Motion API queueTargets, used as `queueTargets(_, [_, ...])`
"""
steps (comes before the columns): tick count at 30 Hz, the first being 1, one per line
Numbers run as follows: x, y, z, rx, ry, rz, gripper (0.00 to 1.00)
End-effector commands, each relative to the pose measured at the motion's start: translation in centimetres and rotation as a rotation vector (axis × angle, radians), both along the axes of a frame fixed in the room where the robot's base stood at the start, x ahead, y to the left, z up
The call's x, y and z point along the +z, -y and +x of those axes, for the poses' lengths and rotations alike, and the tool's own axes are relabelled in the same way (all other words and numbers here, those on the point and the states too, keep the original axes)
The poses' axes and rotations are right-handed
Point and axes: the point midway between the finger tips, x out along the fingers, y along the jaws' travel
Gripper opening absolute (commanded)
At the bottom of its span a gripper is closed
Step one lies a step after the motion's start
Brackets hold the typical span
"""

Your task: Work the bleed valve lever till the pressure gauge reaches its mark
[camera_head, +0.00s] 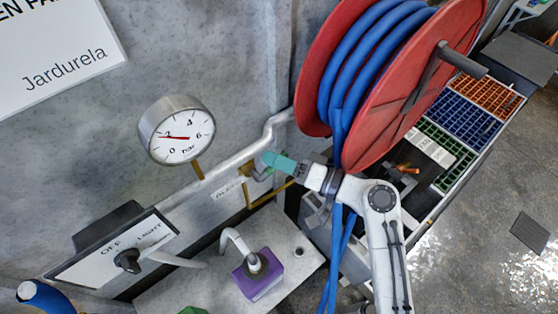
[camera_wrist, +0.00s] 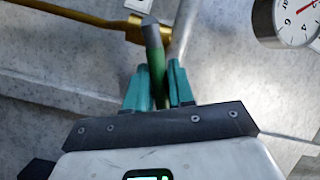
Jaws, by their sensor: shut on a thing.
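The round pressure gauge (camera_head: 190,125) hangs on the wall in the head view, its scale marked in bar. Its red needle lies nearly level, pointing left near the 2; which mark counts is too small to tell. Part of the gauge (camera_wrist: 291,18) shows at the wrist view's top right. The bleed valve lever (camera_wrist: 153,45), green with a grey end, stands between the teal fingers of my gripper (camera_wrist: 158,82), which is shut on it. In the head view my gripper (camera_head: 280,162) is at the grey pipe, right of the gauge, and mostly hides the lever.
A grey pipe (camera_head: 225,168) runs along the wall, with a brass pipe (camera_wrist: 60,14) by the valve. A red reel (camera_head: 435,85) with blue hose hangs close above my arm. An OFF/LIGHT switch panel (camera_head: 115,250) and a purple block (camera_head: 258,278) stand lower left.

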Motion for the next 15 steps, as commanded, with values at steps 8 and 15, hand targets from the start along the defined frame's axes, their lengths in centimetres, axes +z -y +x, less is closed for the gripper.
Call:
queueTargets(8, [0.34, -0.16, -0.14, 0.000, 0.044, -0.066, 0.00])
queueTargets(15, [0.35, -0.17, -0.15, 0.000, 0.049, -0.075, 0.00])
